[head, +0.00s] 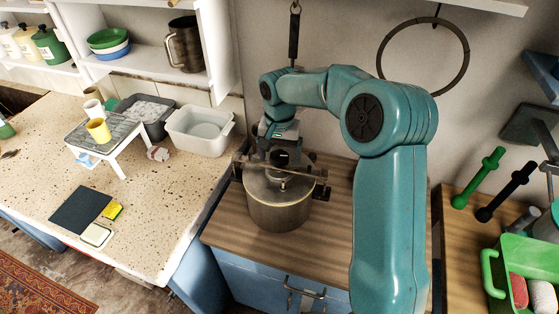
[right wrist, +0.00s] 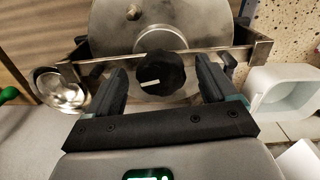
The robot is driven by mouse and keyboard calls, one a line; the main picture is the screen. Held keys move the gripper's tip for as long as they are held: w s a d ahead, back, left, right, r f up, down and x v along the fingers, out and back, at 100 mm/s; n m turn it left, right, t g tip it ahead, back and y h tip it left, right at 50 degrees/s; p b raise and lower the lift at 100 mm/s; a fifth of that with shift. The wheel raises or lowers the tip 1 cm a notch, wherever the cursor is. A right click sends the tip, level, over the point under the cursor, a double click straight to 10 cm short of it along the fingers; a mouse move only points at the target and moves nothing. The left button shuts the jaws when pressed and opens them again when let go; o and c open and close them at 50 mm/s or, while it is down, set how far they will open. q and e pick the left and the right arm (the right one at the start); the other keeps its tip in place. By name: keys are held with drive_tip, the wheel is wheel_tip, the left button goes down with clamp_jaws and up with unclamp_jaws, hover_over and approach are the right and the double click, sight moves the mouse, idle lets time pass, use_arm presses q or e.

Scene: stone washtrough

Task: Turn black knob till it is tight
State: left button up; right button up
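A metal pot (head: 278,208) stands on the wooden counter in the head view, with a flat metal bar across its lid. In the right wrist view the bar (right wrist: 215,54) spans the lid (right wrist: 105,25). The black knob (right wrist: 161,73), with a white mark on its face, sits at the middle of the bar. My right gripper (head: 281,158) is above the pot; in the right wrist view its fingers (right wrist: 161,76) are open, one on each side of the knob, with gaps showing. The knob cannot be made out in the head view. My left gripper is not in view.
A white tub (head: 200,130), a small rack (head: 105,132) with a yellow cup and a dark mat (head: 80,209) are on the speckled counter to the left. A green crate (head: 525,270) and dumbbell-like tools (head: 478,178) are at right. A metal ladle-like bowl (right wrist: 63,90) is near the pot.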

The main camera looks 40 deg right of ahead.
drive_tip(key=shift+a, duration=0.1)
drive_tip(key=shift+r+n+p, duration=0.1)
drive_tip(key=shift+n+p, duration=0.25)
drive_tip(key=shift+n, duration=0.65)
drive_tip(key=n+p, duration=0.1)
drive_tip(key=n, duration=0.4)
drive_tip(key=shift+n, duration=0.3)
drive_tip(key=n+p, duration=0.1)
drive_tip(key=n, duration=0.4)
drive_tip(key=shift+n, duration=0.3)
drive_tip(key=n, duration=0.3)
drive_tip(key=shift+p, duration=0.35)
